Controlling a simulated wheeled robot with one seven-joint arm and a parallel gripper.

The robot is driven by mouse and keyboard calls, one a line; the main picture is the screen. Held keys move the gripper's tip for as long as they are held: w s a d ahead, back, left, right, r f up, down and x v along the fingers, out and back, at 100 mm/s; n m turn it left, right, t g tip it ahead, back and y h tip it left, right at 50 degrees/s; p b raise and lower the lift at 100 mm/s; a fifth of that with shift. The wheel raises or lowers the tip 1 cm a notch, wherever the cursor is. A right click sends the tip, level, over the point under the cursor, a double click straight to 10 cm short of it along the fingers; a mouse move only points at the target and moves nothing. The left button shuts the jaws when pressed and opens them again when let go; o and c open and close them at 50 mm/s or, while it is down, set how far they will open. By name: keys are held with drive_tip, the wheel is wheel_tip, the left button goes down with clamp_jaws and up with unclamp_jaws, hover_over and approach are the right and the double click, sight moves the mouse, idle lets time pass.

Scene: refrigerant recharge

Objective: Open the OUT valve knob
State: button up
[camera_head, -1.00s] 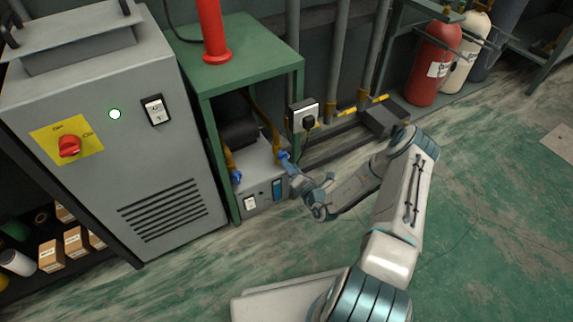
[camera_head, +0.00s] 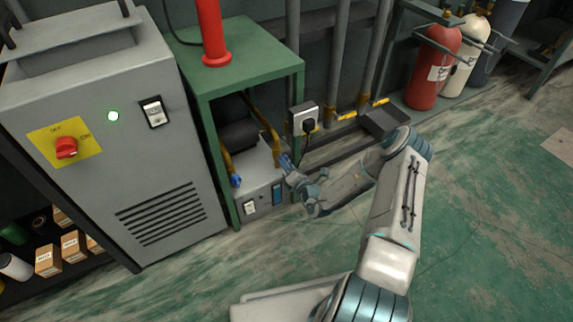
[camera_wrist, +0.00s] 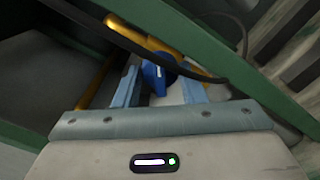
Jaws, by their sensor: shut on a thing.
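Two blue valve knobs sit on the low grey unit (camera_head: 263,202) under the green stand. The left knob (camera_head: 236,181) is free. My gripper (camera_head: 285,161) reaches the right one, which it mostly covers in the head view. In the wrist view my gripper (camera_wrist: 158,87) has its two light-blue fingers on either side of a blue knob (camera_wrist: 153,74), and it is shut on it. The knob stands by a yellow pipe (camera_wrist: 143,37). I cannot read any IN or OUT label.
The green stand (camera_head: 243,62) has its top and legs close around the unit. A dark cable (camera_wrist: 135,45) crosses in front of the pipe in the wrist view. A grey cabinet (camera_head: 180,165) stands at left, gas cylinders (camera_head: 433,68) at back right. The right floor is clear.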

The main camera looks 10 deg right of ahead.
drive_tip(key=shift+m+p, duration=2.05)
drive_tip(key=shift+m, duration=1.55)
drive_tip(key=o, duration=0.7)
drive_tip(key=p+v, duration=0.4)
drive_tip(key=v, duration=1)
